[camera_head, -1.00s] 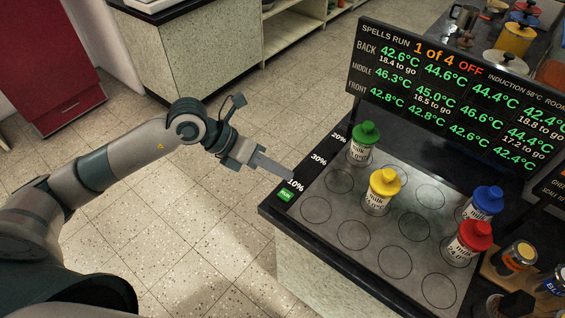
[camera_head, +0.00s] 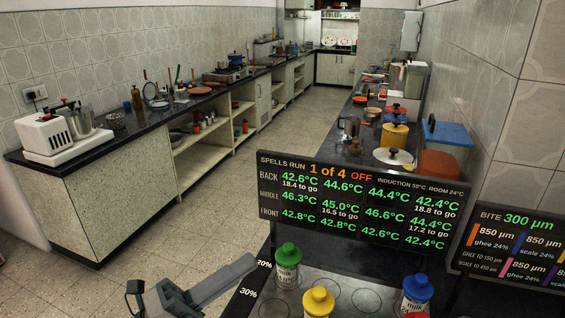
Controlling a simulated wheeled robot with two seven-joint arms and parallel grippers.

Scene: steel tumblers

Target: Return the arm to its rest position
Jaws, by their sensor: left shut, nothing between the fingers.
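My left gripper (camera_head: 249,264) is at the bottom of the head view, left of the counter edge with the 20% and 30% labels. Its fingers are shut with nothing between them. Only the gripper and a bit of its wrist show; the rest of my left arm is out of the picture. My right gripper is not in view. On the counter, to the right of my left gripper, stand tumblers labelled milk: one with a green lid (camera_head: 288,274), one with a yellow lid (camera_head: 318,302) and one with a blue lid (camera_head: 415,296).
A display board (camera_head: 360,205) stands behind the tumblers and reads "1 of 4" and "OFF". A second board (camera_head: 515,250) is at right. A red lid (camera_head: 417,314) is cut off at the bottom edge. Floor (camera_head: 150,262) is open at left, before a long counter (camera_head: 105,190).

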